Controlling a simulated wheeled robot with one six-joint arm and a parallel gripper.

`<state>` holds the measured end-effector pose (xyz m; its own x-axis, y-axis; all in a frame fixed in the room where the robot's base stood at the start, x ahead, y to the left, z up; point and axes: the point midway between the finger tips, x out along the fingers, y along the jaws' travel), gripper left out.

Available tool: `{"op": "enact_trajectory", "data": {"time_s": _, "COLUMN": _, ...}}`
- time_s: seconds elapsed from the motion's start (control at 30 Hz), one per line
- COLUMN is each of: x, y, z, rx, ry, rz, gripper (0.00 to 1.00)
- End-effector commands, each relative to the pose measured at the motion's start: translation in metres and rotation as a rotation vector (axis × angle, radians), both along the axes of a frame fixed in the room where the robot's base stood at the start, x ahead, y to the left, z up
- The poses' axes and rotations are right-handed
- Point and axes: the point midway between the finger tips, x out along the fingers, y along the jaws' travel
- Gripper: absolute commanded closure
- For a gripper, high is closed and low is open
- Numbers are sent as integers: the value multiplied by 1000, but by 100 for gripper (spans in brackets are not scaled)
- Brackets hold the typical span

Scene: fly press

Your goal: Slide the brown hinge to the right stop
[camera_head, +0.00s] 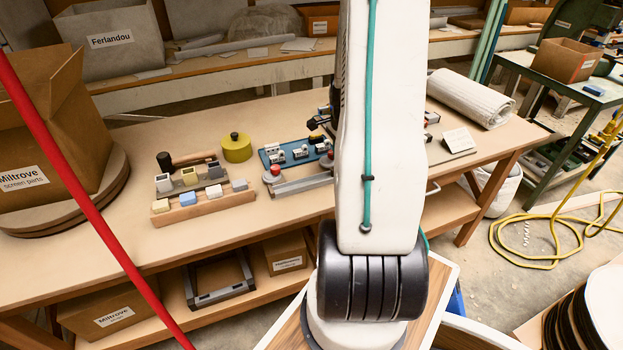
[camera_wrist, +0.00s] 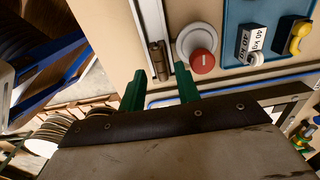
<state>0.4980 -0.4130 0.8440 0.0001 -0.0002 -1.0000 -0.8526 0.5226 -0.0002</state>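The brown hinge (camera_wrist: 158,60) is a small brown block on a pale metal rail (camera_wrist: 152,18) in the wrist view, near the lower end of the rail there. My gripper (camera_wrist: 160,80) is open, with one green finger to each side of the hinge in the picture. A gap shows between the hinge and each finger; whether the tips reach down to it I cannot tell. In the head view the rail (camera_head: 300,186) lies at the bench's front edge, and my arm hides its right part, the hinge and my gripper.
A red button on a white disc (camera_wrist: 202,62) sits close beside the right finger. A blue board (camera_head: 295,150) with labelled blocks lies behind the rail. A wooden block rack (camera_head: 205,205) stands left on the bench (camera_head: 150,248). A rolled white sheet (camera_head: 470,97) lies right.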

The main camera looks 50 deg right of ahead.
Motion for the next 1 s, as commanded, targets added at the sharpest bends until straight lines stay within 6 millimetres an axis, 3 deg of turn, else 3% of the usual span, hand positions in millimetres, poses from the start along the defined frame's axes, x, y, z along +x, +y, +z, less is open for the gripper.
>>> {"op": "enact_trajectory", "data": {"time_s": 0.5, "x": 0, "y": 0, "z": 35, "rx": 0, "ry": 0, "rz": 0, "gripper": 67}}
{"op": "enact_trajectory", "data": {"time_s": 1.0, "x": 0, "y": 0, "z": 39, "rx": 0, "ry": 0, "rz": 0, "gripper": 67}}
